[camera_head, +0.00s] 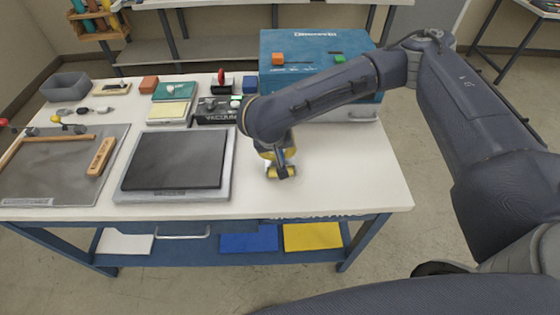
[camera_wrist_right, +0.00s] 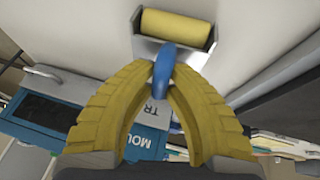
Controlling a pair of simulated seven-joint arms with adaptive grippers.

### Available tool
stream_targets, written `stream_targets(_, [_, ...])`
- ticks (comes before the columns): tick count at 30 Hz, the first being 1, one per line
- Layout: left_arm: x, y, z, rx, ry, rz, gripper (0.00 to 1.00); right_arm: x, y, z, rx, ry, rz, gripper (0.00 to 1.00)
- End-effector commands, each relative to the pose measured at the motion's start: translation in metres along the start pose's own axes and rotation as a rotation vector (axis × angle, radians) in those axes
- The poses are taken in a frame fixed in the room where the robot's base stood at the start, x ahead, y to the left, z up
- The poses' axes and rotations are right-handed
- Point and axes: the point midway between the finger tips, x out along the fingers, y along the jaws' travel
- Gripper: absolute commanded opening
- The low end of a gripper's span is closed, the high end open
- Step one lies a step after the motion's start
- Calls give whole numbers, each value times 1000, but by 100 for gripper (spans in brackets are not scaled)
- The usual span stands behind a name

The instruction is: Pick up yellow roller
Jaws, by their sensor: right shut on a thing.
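The yellow roller (camera_wrist_right: 177,27) has a yellow cylinder in a grey metal frame with a blue handle (camera_wrist_right: 162,76). My right gripper (camera_wrist_right: 158,70) has its yellow fingers closed on that handle, near the frame, in the right wrist view. In the head view the right gripper (camera_head: 279,157) points down over the right part of the white table, with the roller (camera_head: 283,173) just below it. The gripper hides most of the roller there. I cannot tell whether the roller touches the table. My left gripper is not in view.
A dark pad on a grey plate (camera_head: 124,193) lies left of the roller. A blue laminator (camera_head: 296,50) stands behind it. A grey mat (camera_head: 60,190) with tools lies at the far left. The white tabletop (camera_head: 365,175) is clear to the right.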

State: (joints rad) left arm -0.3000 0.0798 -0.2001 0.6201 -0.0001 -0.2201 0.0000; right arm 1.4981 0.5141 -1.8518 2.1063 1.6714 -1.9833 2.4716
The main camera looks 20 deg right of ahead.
Motion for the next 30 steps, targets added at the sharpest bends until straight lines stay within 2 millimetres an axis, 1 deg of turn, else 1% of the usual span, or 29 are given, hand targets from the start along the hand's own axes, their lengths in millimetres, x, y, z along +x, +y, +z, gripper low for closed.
stream_targets(11, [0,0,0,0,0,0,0,-2,0,-1,0,1,0,0])
stream_targets(17, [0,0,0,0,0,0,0,-13,2,-6,0,3,-1,0])
stream_targets(20, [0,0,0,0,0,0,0,-24,5,-11,0,4,-1,0])
stream_targets(23, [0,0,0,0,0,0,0,-40,8,-18,1,6,-1,0])
stream_targets(30, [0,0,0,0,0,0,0,-88,18,-38,2,7,-1,0])
